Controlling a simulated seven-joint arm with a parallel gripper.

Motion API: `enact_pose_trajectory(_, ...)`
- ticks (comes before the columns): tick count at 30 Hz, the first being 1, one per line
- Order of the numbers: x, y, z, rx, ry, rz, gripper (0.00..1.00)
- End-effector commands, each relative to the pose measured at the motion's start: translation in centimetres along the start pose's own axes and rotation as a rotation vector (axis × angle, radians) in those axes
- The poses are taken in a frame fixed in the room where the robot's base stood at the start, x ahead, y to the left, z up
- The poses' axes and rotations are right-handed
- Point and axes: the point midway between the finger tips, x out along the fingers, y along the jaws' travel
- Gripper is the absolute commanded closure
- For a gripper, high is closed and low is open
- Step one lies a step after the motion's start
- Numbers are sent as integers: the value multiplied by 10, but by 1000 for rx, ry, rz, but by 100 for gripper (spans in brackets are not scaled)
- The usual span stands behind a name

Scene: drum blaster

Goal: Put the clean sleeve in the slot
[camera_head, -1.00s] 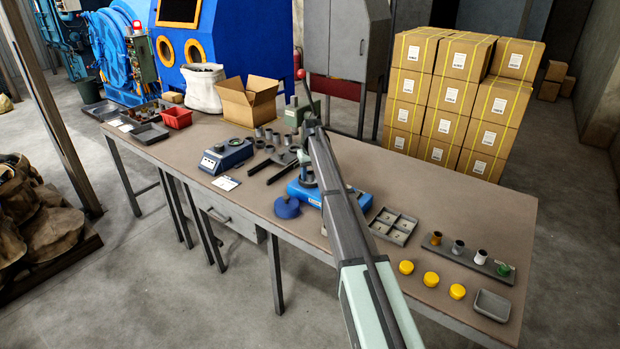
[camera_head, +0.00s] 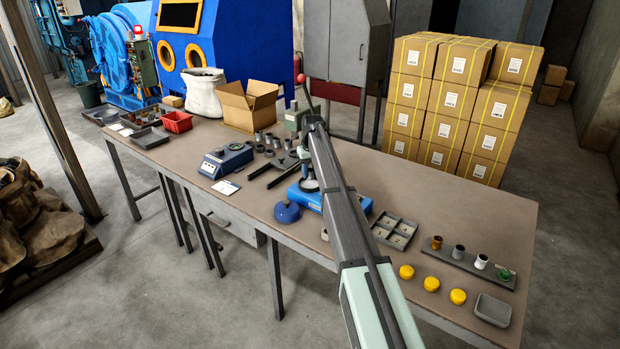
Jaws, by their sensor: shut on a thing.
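My arm runs from the bottom edge up over the bench. My gripper does not show; the arm's far end hides it or it cannot be told from the fixtures behind. Several grey sleeves (camera_head: 268,137) stand in a group on the bench behind the digital device, left of the arm's far end. A blue base (camera_head: 358,203) with a dark ring above it is partly hidden behind my arm. A dark rack (camera_head: 461,259) at the right holds a rusty sleeve (camera_head: 437,243), a grey-brown sleeve (camera_head: 458,251), a white sleeve (camera_head: 481,262) and a green piece (camera_head: 504,274). I cannot tell which sleeve is the clean one.
A four-compartment tray (camera_head: 394,231) lies right of my arm. Yellow caps (camera_head: 431,284) and an empty grey tray (camera_head: 492,309) are near the front edge. A blue round thing (camera_head: 287,212), blue digital device (camera_head: 226,160) and open carton (camera_head: 248,104) stand left. The right rear bench is clear.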

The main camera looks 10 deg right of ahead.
Motion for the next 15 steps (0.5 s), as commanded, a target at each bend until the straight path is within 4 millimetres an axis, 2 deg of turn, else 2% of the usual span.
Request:
enact_pose_trajectory(1,-12,0,-2,0,2,0,100)
enact_pose_trajectory(6,-40,0,-6,0,1,0,100)
enact_pose_trajectory(15,-66,0,-9,49,1,1,100)
